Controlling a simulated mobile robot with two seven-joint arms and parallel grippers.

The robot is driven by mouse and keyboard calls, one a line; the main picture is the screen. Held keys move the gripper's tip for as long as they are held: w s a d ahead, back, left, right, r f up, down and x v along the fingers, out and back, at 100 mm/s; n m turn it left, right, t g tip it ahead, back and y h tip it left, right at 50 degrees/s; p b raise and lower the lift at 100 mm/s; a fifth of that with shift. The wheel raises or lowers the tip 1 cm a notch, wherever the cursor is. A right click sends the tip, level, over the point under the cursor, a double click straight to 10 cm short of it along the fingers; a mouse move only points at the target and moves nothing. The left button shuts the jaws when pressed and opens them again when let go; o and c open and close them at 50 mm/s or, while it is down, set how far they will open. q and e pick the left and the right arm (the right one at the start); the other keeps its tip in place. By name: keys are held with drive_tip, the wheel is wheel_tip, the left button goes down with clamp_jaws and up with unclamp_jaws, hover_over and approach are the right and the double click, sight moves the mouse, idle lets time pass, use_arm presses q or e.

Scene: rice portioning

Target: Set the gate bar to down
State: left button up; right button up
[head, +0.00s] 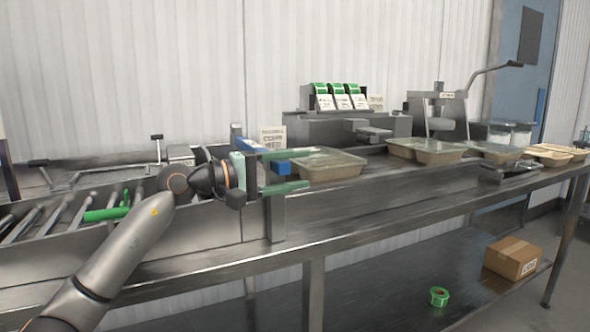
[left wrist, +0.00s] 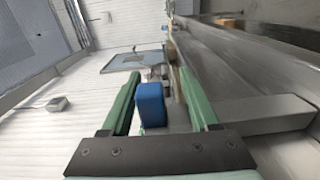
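My left gripper (head: 314,167) reaches in from the left over the conveyor, its two green fingers apart. In the left wrist view the left gripper (left wrist: 161,75) is open, with a blue block (left wrist: 151,106) between its fingers, closer to the left finger. I cannot tell whether they touch. In the head view the blue block (head: 276,168) shows partly behind the gripper, by a grey post (head: 275,218). I take this block to be part of the gate bar; the rest of the bar is largely hidden, and its position is unclear. My right gripper is not in view.
A lidded tray (head: 328,166) sits just beyond the fingers. More trays (head: 425,150) lie further right, by a lever press (head: 440,105). A green piece (head: 106,213) lies across the rollers at left. A box (head: 512,257) and green roll (head: 439,296) are on the lower shelf.

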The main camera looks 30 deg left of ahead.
use_arm(q)
drive_tip(key=shift+s+r, duration=0.1)
drive_tip(key=b+v, duration=0.3)
drive_tip(key=v, duration=0.9)
drive_tip(key=shift+s, duration=0.2)
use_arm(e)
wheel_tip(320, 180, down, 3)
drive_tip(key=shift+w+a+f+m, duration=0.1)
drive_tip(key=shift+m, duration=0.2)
use_arm(q)
drive_tip(key=shift+a, duration=0.1)
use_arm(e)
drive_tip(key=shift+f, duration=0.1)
use_arm(q)
drive_tip(key=shift+s, duration=0.1)
